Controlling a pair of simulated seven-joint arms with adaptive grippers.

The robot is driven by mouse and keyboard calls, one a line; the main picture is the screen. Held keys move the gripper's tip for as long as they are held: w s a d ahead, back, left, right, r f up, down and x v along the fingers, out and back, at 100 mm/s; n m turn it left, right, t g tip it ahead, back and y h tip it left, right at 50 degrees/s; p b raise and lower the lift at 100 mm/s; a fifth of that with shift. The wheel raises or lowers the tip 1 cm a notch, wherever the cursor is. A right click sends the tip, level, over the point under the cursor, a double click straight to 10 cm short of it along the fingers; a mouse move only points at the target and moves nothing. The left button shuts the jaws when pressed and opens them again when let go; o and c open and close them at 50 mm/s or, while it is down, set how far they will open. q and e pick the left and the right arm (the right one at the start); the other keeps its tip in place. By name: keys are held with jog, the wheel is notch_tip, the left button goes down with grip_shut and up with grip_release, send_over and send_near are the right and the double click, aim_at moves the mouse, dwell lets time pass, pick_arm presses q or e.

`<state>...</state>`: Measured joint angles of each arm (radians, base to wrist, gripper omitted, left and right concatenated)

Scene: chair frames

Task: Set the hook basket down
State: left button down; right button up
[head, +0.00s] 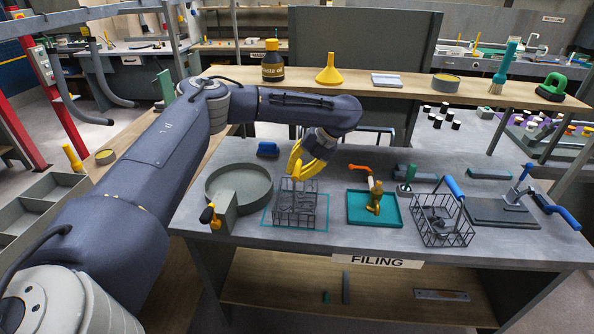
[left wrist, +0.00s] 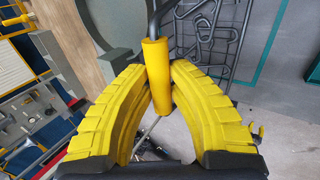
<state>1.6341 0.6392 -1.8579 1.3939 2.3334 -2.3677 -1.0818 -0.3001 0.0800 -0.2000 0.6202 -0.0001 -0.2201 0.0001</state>
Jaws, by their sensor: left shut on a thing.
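The hook basket (head: 296,208) is a dark wire basket with grey hooks inside, within a teal outlined square (head: 267,224) on the filing bench. My left gripper (head: 298,168) is above it, with its yellow fingers shut on the basket's yellow handle. In the left wrist view, the handle (left wrist: 158,75) is pinched between the fingertips (left wrist: 160,88), and the basket's wires and hooks (left wrist: 205,40) show beyond it. The basket looks upright and at or very near the bench top; I cannot tell whether its base touches. My right gripper is not in view.
A round grey pan (head: 238,187) stands close on the left. A teal tray (head: 374,221) with a brass-coloured piece is on the right. Beyond it stands another wire basket (head: 441,228) with a blue handle. A raised wooden shelf (head: 400,91) runs behind.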

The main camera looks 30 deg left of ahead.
pick_arm(q)
jog(key=c, duration=1.4)
grip_release()
jog(key=shift+o, duration=0.2)
